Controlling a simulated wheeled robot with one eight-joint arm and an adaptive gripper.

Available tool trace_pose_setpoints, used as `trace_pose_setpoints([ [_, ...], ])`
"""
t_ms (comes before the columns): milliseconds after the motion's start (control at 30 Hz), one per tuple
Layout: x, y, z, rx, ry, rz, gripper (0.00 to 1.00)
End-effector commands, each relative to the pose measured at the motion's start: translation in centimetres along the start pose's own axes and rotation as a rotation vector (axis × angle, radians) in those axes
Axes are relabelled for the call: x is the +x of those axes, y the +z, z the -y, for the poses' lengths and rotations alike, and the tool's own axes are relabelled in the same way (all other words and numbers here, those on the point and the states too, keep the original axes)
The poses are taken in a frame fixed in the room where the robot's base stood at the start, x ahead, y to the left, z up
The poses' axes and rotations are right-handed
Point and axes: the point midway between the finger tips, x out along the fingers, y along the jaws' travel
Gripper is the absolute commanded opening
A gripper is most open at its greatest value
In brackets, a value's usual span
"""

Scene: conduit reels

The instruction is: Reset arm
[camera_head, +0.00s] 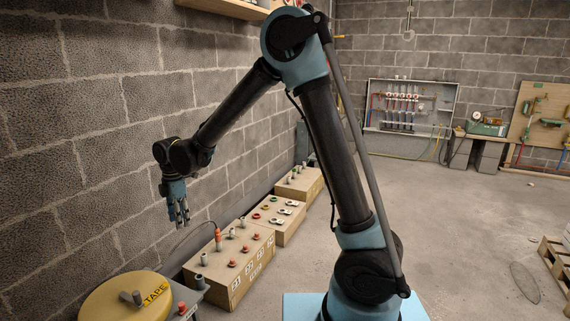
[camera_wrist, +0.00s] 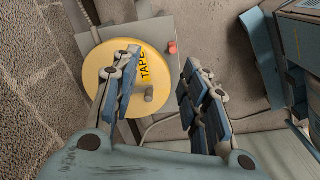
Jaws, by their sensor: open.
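My gripper (camera_head: 179,212) hangs at the end of my raised arm on the left of the head view, pointing down. In the wrist view my gripper (camera_wrist: 158,88) shows its two blue-grey fingers spread apart, with nothing between them. A yellow round reel lid marked TAPE (camera_head: 122,303) lies at the lower left of the head view, below the gripper. The same TAPE reel (camera_wrist: 98,62) shows beneath the fingers in the wrist view, apart from them as far as I can tell.
A row of boxes (camera_head: 225,283) with coloured pegs stands along the left block wall. A red button (camera_head: 182,308) sits beside the reel. A pipe panel (camera_head: 410,105) and a tool board (camera_head: 543,112) are at the back. A pallet (camera_head: 556,262) lies at right; the middle floor is clear.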

Motion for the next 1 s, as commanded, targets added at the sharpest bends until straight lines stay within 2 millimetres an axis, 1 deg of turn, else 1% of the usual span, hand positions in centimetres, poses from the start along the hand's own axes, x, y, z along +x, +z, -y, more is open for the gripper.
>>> trace_pose_setpoints([
  [33, -1.1, 2.2, 0.6, 0.057, 0.003, 0.0, 0.41],
  [100, -2.4, 4.7, 1.4, 0.134, 0.009, 0.0, 0.41],
  [267, -5.0, 10.2, 3.7, 0.309, 0.023, -0.002, 0.41],
  [300, -5.6, 11.5, 4.4, 0.354, 0.026, -0.002, 0.41],
  [367, -6.5, 13.4, 5.5, 0.419, 0.03, -0.002, 0.41],
  [400, -7.0, 14.6, 6.3, 0.464, 0.034, -0.002, 0.41],
  [500, -8.2, 17.5, 8.4, 0.573, 0.042, -0.003, 0.41],
  [567, -8.8, 19.1, 9.7, 0.639, 0.047, -0.004, 0.41],
  [700, -10.1, 22.6, 13.1, 0.793, 0.06, -0.006, 0.41],
  [767, -10.4, 23.9, 14.6, 0.859, 0.065, -0.007, 0.41],
  [900, -11.2, 26.6, 18.3, 1.011, 0.078, -0.009, 0.41],
  [967, -11.4, 27.7, 19.9, 1.077, 0.084, -0.01, 0.41],
  [1000, -11.5, 28.3, 21.0, 1.12, 0.088, -0.011, 0.41],
])
